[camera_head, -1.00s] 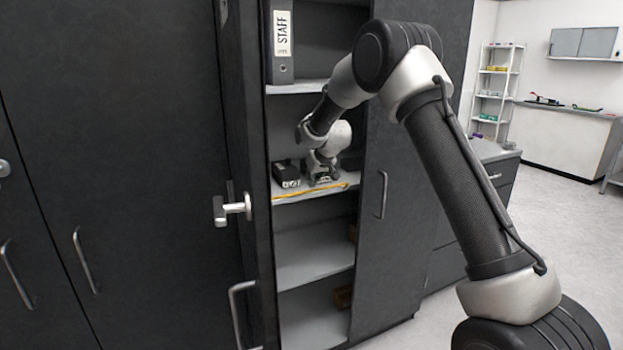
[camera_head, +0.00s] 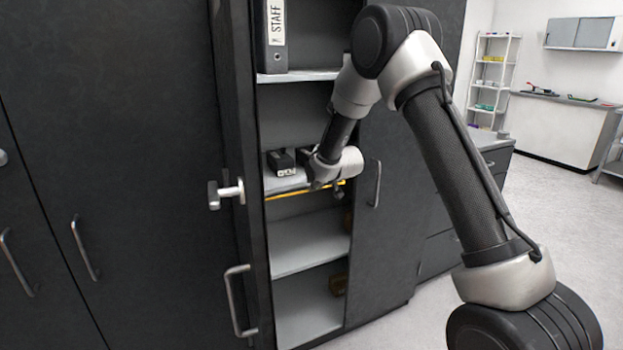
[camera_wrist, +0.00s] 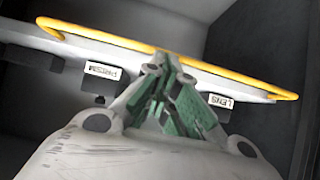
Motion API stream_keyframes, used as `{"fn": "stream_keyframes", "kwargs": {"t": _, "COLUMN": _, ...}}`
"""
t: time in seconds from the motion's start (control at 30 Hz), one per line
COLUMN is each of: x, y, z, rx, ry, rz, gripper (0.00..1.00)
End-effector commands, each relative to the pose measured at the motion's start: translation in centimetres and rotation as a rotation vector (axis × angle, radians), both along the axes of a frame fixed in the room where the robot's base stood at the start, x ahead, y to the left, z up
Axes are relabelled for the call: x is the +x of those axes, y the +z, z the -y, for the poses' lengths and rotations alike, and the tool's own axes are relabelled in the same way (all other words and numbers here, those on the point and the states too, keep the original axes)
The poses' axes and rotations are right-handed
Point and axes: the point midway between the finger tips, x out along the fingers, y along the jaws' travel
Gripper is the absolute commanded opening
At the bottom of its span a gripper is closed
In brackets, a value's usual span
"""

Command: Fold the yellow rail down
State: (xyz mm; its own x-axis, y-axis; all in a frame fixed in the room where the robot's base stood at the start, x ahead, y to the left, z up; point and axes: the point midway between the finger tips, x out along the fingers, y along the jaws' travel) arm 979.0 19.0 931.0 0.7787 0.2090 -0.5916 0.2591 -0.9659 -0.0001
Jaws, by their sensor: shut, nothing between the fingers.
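The yellow rail (camera_head: 290,194) runs along the front of the middle shelf in the open cabinet. In the wrist view the rail (camera_wrist: 110,41) crosses the picture, with bent ends at both sides. My gripper (camera_wrist: 163,62) is shut and empty, with its fingertips close to the middle of the rail; I cannot tell whether they touch it. In the head view my wrist is in front of the shelf at the rail's right part and hides the fingertips. Two dark boxes, one labelled PRISM (camera_wrist: 104,72) and one labelled LENS (camera_wrist: 221,102), are beside the rail.
The cabinet's dark door (camera_head: 237,130) with a T-shaped handle (camera_head: 226,193) stands at the left of the opening. A STAFF binder (camera_head: 273,35) is on the upper shelf. The lower shelf (camera_head: 305,245) is mostly clear. A closed panel with a handle (camera_head: 375,184) bounds the right side.

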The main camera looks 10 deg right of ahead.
Motion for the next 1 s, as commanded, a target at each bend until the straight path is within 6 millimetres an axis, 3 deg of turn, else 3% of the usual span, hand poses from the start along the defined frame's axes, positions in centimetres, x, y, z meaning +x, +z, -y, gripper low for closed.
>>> {"fn": "stream_keyframes", "kwargs": {"t": 0.4, "x": -0.7, "y": -1.9, "z": 0.2, "rx": 0.000, "ry": 0.000, "rz": 0.000, "gripper": 0.00}}
{"fn": "stream_keyframes", "kwargs": {"t": 1.0, "x": -0.8, "y": -2.3, "z": 0.2, "rx": 0.000, "ry": 0.000, "rz": 0.000, "gripper": 0.00}}
